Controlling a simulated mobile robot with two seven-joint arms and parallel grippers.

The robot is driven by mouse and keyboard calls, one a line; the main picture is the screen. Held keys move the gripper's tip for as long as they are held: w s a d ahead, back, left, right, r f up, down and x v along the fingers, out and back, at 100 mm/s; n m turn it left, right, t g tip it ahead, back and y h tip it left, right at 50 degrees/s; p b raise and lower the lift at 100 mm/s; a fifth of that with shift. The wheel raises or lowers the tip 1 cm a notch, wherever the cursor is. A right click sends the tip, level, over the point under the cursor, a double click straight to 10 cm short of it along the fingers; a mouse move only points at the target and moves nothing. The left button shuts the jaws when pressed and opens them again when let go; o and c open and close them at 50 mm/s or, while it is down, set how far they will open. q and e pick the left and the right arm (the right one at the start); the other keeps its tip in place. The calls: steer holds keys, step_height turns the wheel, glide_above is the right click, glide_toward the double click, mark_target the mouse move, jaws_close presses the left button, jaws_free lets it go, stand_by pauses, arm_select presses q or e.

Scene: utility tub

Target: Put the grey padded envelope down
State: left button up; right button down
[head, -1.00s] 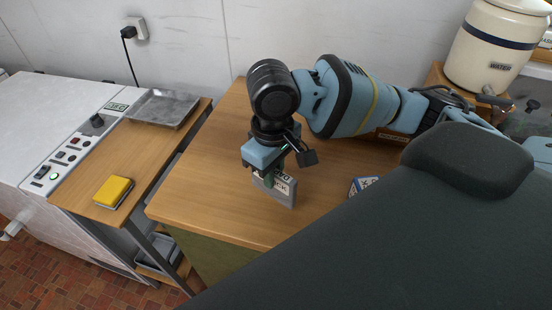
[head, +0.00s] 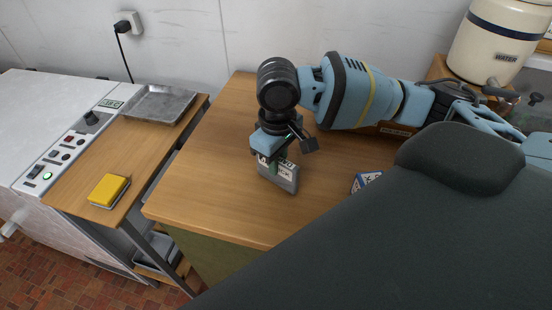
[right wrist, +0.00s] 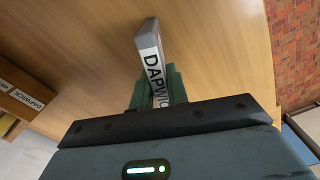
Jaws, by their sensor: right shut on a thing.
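The grey padded envelope (head: 288,182) is a small flat grey piece with a white label, held on edge in my right gripper (head: 279,163). The gripper is shut on its upper part, over the wooden table top (head: 205,165). In the right wrist view the envelope (right wrist: 147,38) sticks out beyond the green fingers (right wrist: 157,90), its label partly covered by them. I cannot tell whether its lower edge touches the table. My left gripper is not in view.
A blue-and-white box (head: 366,181) stands on the table right of the envelope. A water urn (head: 495,50) is at the back right. A lower side table at left holds a metal tray (head: 160,104) and a yellow item (head: 109,189). Table space left of the envelope is clear.

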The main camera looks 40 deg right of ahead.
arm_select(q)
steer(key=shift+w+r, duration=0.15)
arm_select(e)
steer(key=c, duration=1.4)
jaws_free()
steer(key=shift+o, duration=0.2)
